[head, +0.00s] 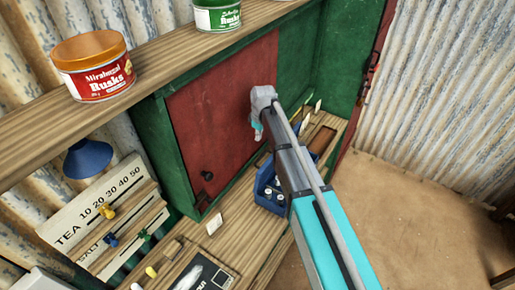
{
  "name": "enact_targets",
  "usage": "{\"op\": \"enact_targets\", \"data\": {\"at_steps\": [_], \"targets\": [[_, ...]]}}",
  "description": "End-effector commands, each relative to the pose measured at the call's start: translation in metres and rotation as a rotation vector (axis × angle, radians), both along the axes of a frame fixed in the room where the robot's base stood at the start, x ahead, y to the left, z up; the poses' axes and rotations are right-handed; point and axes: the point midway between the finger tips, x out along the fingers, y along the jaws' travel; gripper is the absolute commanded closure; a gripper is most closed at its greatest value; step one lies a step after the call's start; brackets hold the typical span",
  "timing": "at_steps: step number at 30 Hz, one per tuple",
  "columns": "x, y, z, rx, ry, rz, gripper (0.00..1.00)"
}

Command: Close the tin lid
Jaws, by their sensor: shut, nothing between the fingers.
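A red tin labelled Rusks (98,86) with an orange-brown top (88,49) stands on the upper wooden shelf at the left. A green and white Rusks tin (217,19) stands farther along the shelf, its top cut off by the picture edge. A blue open box or tin (266,191) sits on the lower counter, partly hidden behind my arm; I cannot tell whether it has a lid. My gripper (257,132) is shut and empty in front of the red panel, apart from both Rusks tins. My wrist hides part of it.
A green-framed cupboard with a red panel (215,115) stands under the shelf. A tea board (100,215) with coloured pegs and a blue cone-shaped thing (88,158) are at the left. Small items lie on the wooden counter (235,233). Bare floor (410,220) is at the right.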

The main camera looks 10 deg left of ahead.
Motion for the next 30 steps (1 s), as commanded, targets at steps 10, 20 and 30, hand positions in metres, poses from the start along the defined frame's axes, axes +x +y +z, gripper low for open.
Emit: {"op": "enact_targets", "data": {"at_steps": [10, 20, 30], "targets": [[0.001, 0.0, -0.014, 0.0, 0.0, -0.002, 1.0], [0.002, 0.002, -0.039, 0.0, 0.0, -0.003, 1.0], [0.003, 0.003, -0.065, 0.0, 0.0, -0.004, 1.0]]}}
